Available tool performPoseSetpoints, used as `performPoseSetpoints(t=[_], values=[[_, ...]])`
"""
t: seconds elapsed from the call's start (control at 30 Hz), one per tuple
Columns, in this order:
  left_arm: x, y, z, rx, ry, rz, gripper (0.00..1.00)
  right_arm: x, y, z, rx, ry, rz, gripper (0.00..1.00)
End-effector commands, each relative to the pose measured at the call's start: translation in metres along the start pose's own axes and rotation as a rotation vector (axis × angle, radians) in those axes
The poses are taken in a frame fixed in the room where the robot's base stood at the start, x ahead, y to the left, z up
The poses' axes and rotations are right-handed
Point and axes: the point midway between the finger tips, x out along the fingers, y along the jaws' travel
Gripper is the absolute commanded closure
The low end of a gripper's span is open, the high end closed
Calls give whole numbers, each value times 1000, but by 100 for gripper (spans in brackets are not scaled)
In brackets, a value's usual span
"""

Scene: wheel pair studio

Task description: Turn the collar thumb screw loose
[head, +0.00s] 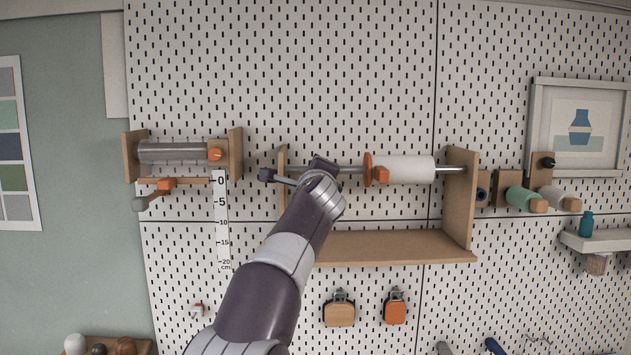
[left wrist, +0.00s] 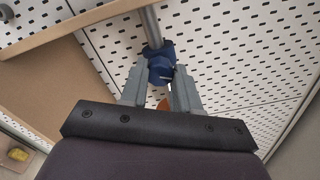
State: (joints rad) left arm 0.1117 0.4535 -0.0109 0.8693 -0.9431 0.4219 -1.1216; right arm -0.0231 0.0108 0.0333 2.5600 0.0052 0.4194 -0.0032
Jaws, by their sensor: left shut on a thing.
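A blue collar (left wrist: 158,50) sits around a grey rod (left wrist: 150,25) in the left wrist view. Its blue thumb screw (left wrist: 161,70) faces the camera. My left gripper (left wrist: 160,80) has its two grey fingers on either side of the screw and is shut on it. In the head view my left arm (head: 280,265) reaches up to the rod, and its wrist hides the fingers, collar and screw. My right gripper is in neither view.
To the right on the rod are an orange flange (head: 367,170) with an orange knob (head: 381,175) and a white roll (head: 410,169). A wooden shelf (head: 390,246) lies below. A steel roller (head: 180,152) hangs left. Pegboard (head: 300,70) above is clear.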

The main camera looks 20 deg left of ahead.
Motion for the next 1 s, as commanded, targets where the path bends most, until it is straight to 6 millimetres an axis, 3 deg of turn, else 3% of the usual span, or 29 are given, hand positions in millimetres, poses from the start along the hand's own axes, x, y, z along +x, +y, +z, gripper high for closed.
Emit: performPoseSetpoints(t=[0.5,1.0], values=[[1,4,-2,-368,0,5,100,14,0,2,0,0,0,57],[1,5,-2,-465,0,8,100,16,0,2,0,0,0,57]])
